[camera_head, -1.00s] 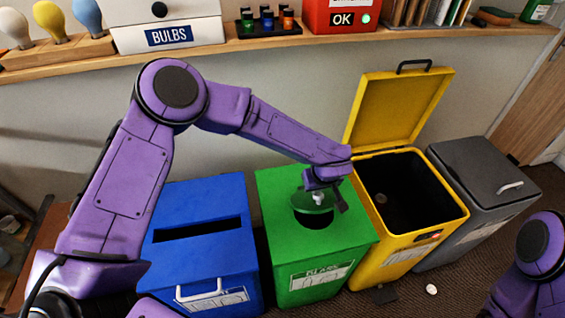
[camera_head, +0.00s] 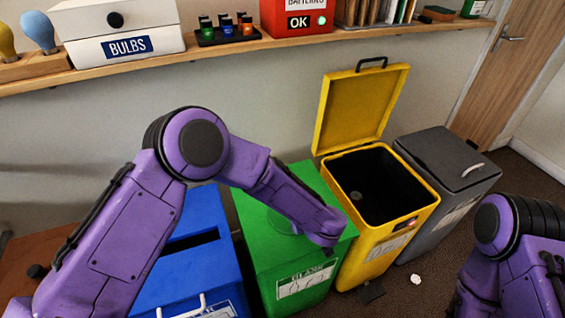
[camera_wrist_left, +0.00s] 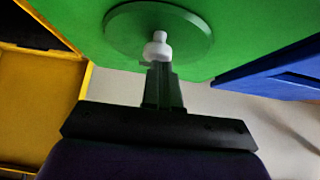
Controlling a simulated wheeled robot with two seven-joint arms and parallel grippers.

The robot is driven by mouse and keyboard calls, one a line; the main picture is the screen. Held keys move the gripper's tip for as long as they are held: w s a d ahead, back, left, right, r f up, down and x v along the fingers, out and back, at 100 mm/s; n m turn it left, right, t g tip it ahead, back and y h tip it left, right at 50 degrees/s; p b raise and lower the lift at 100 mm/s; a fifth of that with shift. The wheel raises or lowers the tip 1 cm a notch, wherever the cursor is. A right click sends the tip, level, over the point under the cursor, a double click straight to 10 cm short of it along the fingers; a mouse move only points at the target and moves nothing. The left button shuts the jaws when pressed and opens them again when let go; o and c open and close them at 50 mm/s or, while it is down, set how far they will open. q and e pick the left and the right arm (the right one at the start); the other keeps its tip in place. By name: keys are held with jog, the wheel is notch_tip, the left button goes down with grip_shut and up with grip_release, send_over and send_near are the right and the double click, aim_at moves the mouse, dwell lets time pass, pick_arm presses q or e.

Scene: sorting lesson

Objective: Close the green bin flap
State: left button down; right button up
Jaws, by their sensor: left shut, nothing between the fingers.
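The green bin (camera_head: 325,241) stands between the blue and yellow bins, and its top is partly hidden by my left arm in the head view. Its round green flap (camera_wrist_left: 120,27) with a white knob (camera_wrist_left: 157,47) shows in the left wrist view; no dark opening shows around it. My left gripper (camera_wrist_left: 159,66) is shut and empty, with its fingertips right at the knob; I cannot tell whether they touch it.
The blue bin (camera_head: 203,282) is close on the left. The yellow bin (camera_head: 344,263) on the right has its lid (camera_head: 360,105) standing open. A grey bin (camera_head: 440,160) is beyond it, shut. A shelf (camera_head: 210,50) runs along the wall behind. A small white object (camera_head: 415,279) lies on the floor.

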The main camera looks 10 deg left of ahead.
pick_arm(q)
jog(key=shift+s+f, duration=0.25)
